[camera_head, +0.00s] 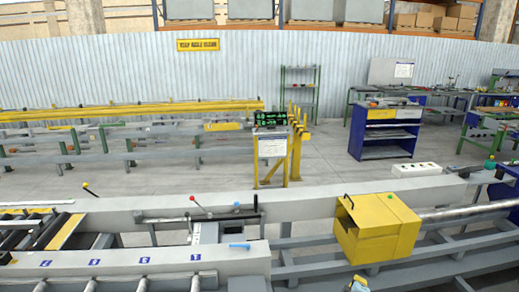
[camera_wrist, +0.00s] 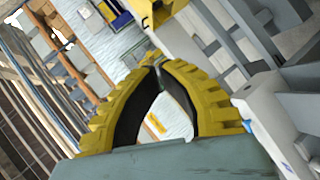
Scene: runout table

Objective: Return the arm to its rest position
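My gripper (camera_wrist: 159,68) shows large in the wrist view. Its two ribbed yellow fingers with dark inner pads curve toward each other, and their tips meet. The lens-shaped gap between the fingers holds nothing. The rest of my arm is out of that view.
A yellow box-shaped guard (camera_head: 380,228) sits on the table's rails close behind my gripper. A white button box (camera_head: 416,170) and a blue cabinet (camera_head: 385,132) are farther back. Open floor lies beyond.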

